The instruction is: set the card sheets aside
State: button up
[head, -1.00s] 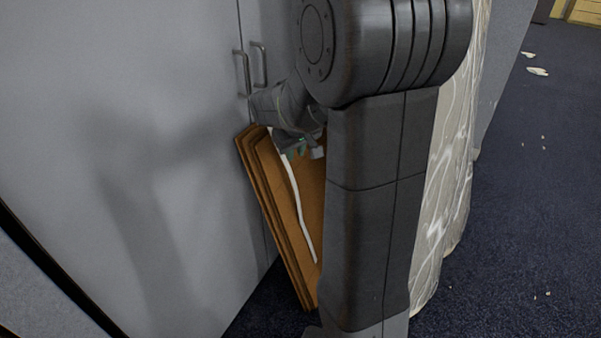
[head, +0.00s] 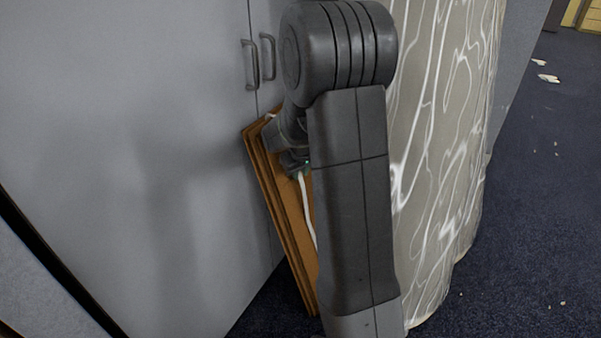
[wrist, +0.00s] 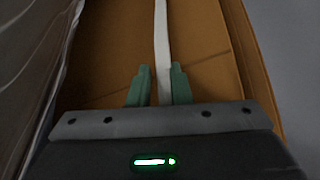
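The card sheets (head: 263,160) are a brown stack standing on edge, leaning at a slant beside the grey cabinet. A white strap (head: 308,212) runs down their front face. In the wrist view the brown face (wrist: 110,50) fills the middle, with the white strap (wrist: 161,45) running down between my green fingertips. My gripper (wrist: 161,85) is at the strap, its fingers a small distance apart on either side. Whether they grip it is unclear. In the head view my arm hides part of the sheets and most of my gripper.
A grey cabinet (head: 140,120) with two handles (head: 258,62) stands at left. A patterned cloth (head: 440,160) hangs down close at right of my arm. Dark carpet (head: 540,230) is open farther right, with small white scraps (head: 548,78) on it.

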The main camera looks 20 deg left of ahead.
jog(key=shift+c, duration=0.5)
grip_shut()
jog(key=shift+w+r+p, duration=0.2)
jog(key=shift+w+p, duration=0.15)
jog(key=shift+w, duration=0.05)
jog(key=w+p, duration=0.3)
jog(key=w, duration=0.5)
jog(key=shift+w+d, duration=0.35)
jog(key=shift+w, duration=0.05)
jog(key=shift+f, duration=0.1)
jog(key=shift+o, duration=0.5)
grip_release()
